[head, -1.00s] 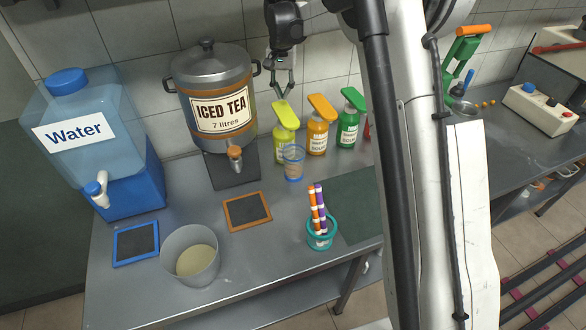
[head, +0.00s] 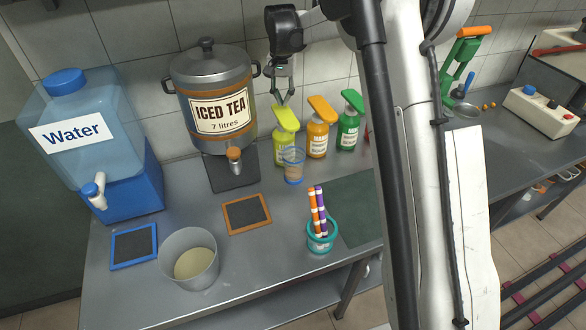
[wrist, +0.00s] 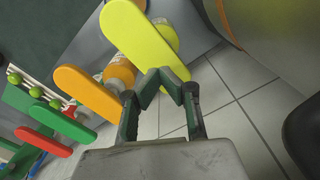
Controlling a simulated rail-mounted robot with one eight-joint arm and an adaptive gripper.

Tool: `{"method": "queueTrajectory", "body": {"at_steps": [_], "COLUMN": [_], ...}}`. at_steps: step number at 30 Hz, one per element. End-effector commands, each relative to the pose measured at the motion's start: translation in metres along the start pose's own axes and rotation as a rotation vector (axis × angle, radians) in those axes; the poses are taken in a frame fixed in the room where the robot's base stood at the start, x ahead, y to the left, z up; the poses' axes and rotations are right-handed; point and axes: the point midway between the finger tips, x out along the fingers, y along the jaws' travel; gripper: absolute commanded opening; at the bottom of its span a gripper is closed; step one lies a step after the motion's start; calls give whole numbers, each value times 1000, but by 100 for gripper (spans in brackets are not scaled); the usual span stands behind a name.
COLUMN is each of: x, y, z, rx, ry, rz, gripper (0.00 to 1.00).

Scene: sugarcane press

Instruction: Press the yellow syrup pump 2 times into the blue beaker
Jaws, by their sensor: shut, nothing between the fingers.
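The yellow syrup pump (head: 286,119) stands at the left end of a row of pump bottles by the wall. Its flat yellow head also shows in the wrist view (wrist: 142,35). The blue beaker (head: 294,166), clear with a blue rim, stands just in front of the yellow bottle; something brownish shows in or through it. My gripper (head: 281,103) is shut and empty, with its fingertips close above the back of the yellow head. In the wrist view the fingertips (wrist: 160,76) overlap the head's edge; I cannot tell if they touch.
Orange (head: 319,110) and green (head: 352,101) pumps stand to the right. The iced tea urn (head: 211,82) is close on the left.

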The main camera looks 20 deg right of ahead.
Motion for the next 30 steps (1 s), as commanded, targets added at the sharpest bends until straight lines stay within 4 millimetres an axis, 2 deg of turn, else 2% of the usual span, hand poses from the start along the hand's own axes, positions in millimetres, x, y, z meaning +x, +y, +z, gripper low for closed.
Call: {"method": "queueTrajectory", "body": {"at_steps": [18,30], "x": [0,12], "y": [0,0], "z": [0,0], "rx": [0,0], "ry": [0,0], "rz": [0,0], "gripper": [0,0]}}
